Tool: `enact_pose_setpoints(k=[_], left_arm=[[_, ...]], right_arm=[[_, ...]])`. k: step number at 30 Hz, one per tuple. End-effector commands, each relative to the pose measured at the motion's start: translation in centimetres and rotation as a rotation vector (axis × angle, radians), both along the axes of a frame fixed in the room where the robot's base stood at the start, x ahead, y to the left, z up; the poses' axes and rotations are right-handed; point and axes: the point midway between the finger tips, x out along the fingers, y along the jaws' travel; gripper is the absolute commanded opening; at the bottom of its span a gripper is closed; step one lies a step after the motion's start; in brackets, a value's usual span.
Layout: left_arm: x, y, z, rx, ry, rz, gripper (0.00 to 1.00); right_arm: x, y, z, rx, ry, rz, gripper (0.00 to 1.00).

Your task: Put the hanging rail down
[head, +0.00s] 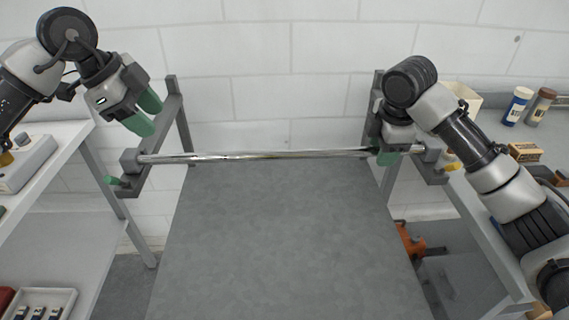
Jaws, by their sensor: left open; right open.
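The hanging rail (270,155) is a shiny metal bar. It lies level across the view, its left end at a grey bracket (130,162) and its right end at another grey bracket (432,160). My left gripper (147,113) has green fingers. It is open and empty, above the rail's left end and apart from it. My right gripper (390,156) is open at the rail's right part, with a green finger overlapping the bar. Its other finger is mostly hidden, and I cannot tell whether it touches the rail.
A grey surface (280,240) lies below the rail. A white bench (62,150) stands at left, with a tray of small items (40,303) on its lower shelf. At right, a bench holds bottles (517,106) and a small box (525,152). An orange object (410,243) is below.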

Motion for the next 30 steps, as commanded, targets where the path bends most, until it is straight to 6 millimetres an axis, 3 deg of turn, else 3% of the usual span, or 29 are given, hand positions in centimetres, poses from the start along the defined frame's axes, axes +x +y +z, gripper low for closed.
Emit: enact_pose_setpoints(k=[5, 12, 18, 30], left_arm=[[0.0, 0.1, 0.1, 0.0, 0.0, 0.0, 0.48], [0.0, 0.1, 0.1, 0.0, 0.0, 0.0, 0.48], [0.0, 0.1, 0.0, 0.001, 0.0, 0.0, 0.48], [0.0, 0.0, 0.0, 0.001, 0.0, 0.0, 0.48]], right_arm=[[-0.4, 0.1, 2.4, 0.001, -0.006, 0.002, 0.48], [-1.4, -0.1, 7.6, -0.002, -0.008, 0.0, 0.48], [-2.0, 0.0, 10.4, -0.002, -0.004, -0.001, 0.48], [-2.3, 0.0, 11.6, 0.001, -0.001, 0.0, 0.48]])
